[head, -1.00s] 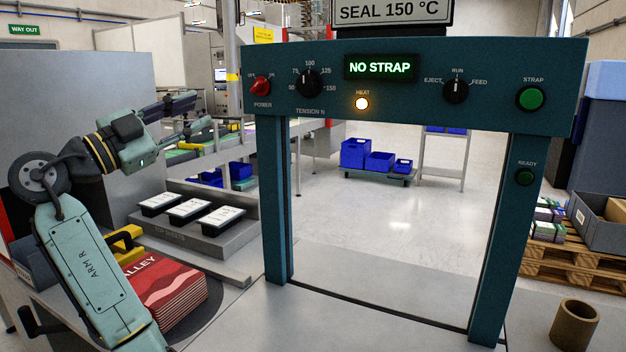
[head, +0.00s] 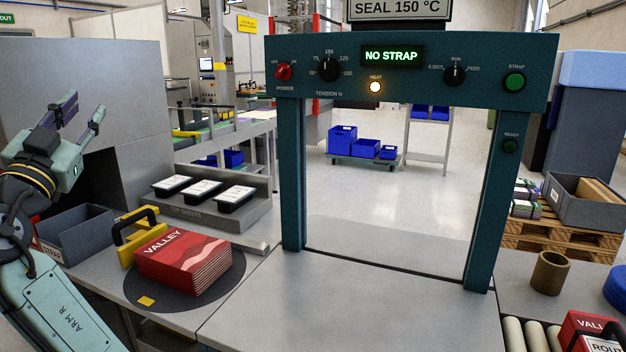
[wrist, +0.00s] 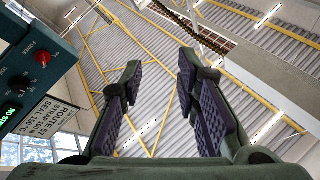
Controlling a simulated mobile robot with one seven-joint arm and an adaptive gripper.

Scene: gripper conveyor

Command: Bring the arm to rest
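My gripper (head: 80,118) is raised at the left in the head view, above the table and left of the strapping machine. Its fingers point up and are spread apart. In the wrist view the two fingers (wrist: 156,100) stand open with nothing between them, and the ceiling shows behind. My arm reaches up from the lower left corner of the head view. A stack of red VALLEY magazines (head: 182,260) lies on a dark round plate (head: 222,289), apart from my gripper.
The teal strapping machine (head: 411,68) shows NO STRAP, with its heat lamp lit. A grey strap bin (head: 75,236), a top sheets rack (head: 238,220), a brown cup (head: 550,272) and rollers (head: 532,335) are around. The bench before the machine is clear.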

